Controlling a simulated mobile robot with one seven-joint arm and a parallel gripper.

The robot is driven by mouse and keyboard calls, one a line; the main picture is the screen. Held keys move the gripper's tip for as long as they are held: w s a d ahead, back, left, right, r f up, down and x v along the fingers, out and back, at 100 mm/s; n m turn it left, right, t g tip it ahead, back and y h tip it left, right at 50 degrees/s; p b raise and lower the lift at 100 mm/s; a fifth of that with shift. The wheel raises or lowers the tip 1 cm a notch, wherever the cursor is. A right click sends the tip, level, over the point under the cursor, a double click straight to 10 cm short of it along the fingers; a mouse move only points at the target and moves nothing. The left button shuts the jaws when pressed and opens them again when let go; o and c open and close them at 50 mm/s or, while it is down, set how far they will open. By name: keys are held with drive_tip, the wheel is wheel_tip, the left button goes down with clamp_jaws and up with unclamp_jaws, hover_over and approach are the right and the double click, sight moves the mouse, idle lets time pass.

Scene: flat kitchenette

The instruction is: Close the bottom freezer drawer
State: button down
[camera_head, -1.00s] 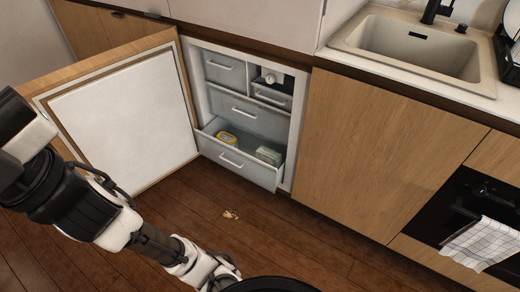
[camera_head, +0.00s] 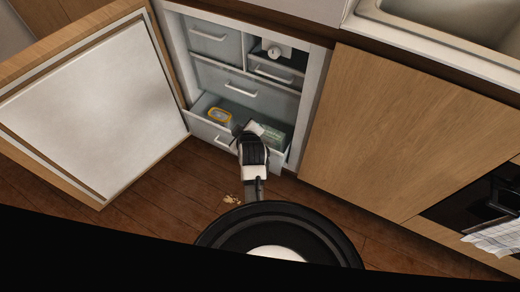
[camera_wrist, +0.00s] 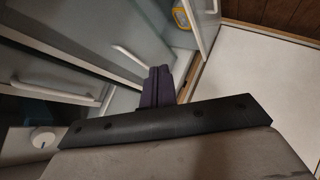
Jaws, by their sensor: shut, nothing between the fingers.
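The bottom freezer drawer (camera_head: 205,131) is pulled partly out, below the other drawers in the open freezer. Inside it lie a yellow-rimmed container (camera_head: 220,116) at the left and a pale green box (camera_head: 272,131) at the right. My gripper (camera_head: 247,128) is over the drawer's front in the head view and covers part of it; I cannot tell whether it touches. In the wrist view my gripper's dark fingers (camera_wrist: 158,86) are together and hold nothing. The yellow-rimmed container also shows at the wrist view's top (camera_wrist: 181,17).
The freezer door (camera_head: 95,110) stands wide open at the left. The closed middle drawer (camera_head: 240,88) sits above. A wooden cabinet panel (camera_head: 400,130) is at the right. Crumb-like bits (camera_head: 232,199) lie on the wooden floor. A sink (camera_head: 440,25) is at the upper right.

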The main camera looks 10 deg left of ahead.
drive_tip(key=s+d+f+g+h, duration=0.1)
drive_tip(key=s+d+f+g, duration=0.15)
drive_tip(key=f, duration=0.25)
drive_tip(key=s+d+f+g, duration=0.1)
drive_tip(key=s+d+f, duration=0.2)
drive_tip(key=f, duration=0.2)
drive_tip(key=w+f+b, duration=0.1)
drive_tip(key=w+f, duration=0.6)
drive_tip(key=w, duration=0.2)
drive_tip(key=shift+w+a+f, duration=0.25)
drive_tip(key=shift+w, duration=0.05)
drive_tip(key=shift+t, duration=0.25)
drive_tip(key=w+d+b, duration=0.3)
drive_tip(key=w+b, duration=0.1)
drive_tip(key=w, duration=0.5)
drive_tip(key=shift+d, duration=0.2)
drive_tip(key=shift+a, duration=0.1)
